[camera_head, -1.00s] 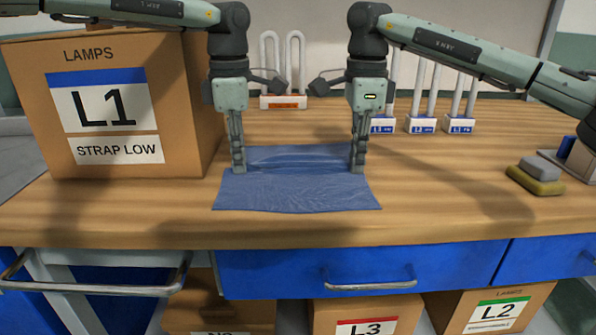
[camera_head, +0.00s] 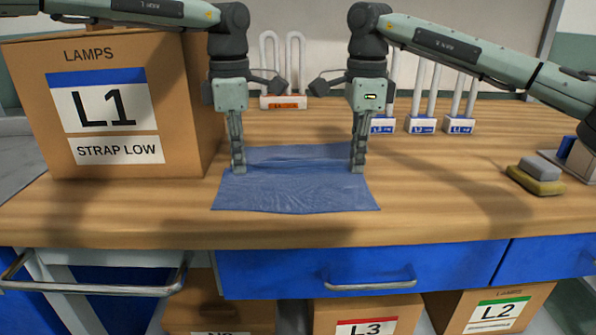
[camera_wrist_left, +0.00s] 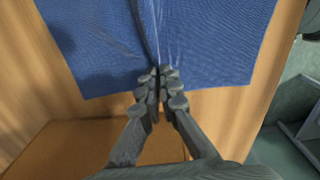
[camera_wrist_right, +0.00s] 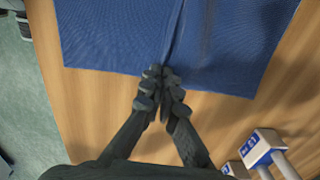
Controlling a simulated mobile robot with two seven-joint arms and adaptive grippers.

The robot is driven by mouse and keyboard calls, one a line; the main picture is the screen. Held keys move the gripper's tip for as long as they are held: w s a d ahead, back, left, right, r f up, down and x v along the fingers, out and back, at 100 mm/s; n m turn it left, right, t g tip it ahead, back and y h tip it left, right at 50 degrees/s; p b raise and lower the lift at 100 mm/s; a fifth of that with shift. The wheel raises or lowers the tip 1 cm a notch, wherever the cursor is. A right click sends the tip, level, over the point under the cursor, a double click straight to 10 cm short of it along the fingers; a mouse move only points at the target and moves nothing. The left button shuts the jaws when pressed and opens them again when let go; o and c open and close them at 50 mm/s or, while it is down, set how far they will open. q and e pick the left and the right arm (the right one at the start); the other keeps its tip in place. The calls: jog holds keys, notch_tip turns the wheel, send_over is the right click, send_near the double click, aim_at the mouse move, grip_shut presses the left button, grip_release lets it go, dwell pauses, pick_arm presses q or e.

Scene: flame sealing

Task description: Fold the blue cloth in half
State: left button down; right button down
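The blue cloth (camera_head: 295,190) lies on the wooden bench top, mostly flat, with creases running across it. My left gripper (camera_head: 238,171) points down at the cloth's left edge. In the left wrist view its fingertips (camera_wrist_left: 160,72) are together on the cloth's edge, and a raised crease runs from them into the cloth (camera_wrist_left: 105,45). My right gripper (camera_head: 357,170) points down at the right edge. In the right wrist view its fingertips (camera_wrist_right: 161,72) are together on that edge, with a similar crease in the cloth (camera_wrist_right: 110,35). The pinched bits are hidden between the fingers.
A large cardboard box marked L1 (camera_head: 185,120) stands close left of the cloth. White lamps (camera_head: 421,124) stand at the back right, another with an orange label (camera_head: 283,102) behind the cloth. A sponge (camera_head: 535,181) lies far right. The bench between cloth and sponge is clear.

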pick_arm(q)
jog(key=shift+s, duration=0.1)
pick_arm(e)
jog(key=shift+r, duration=0.1)
dwell(0.5)
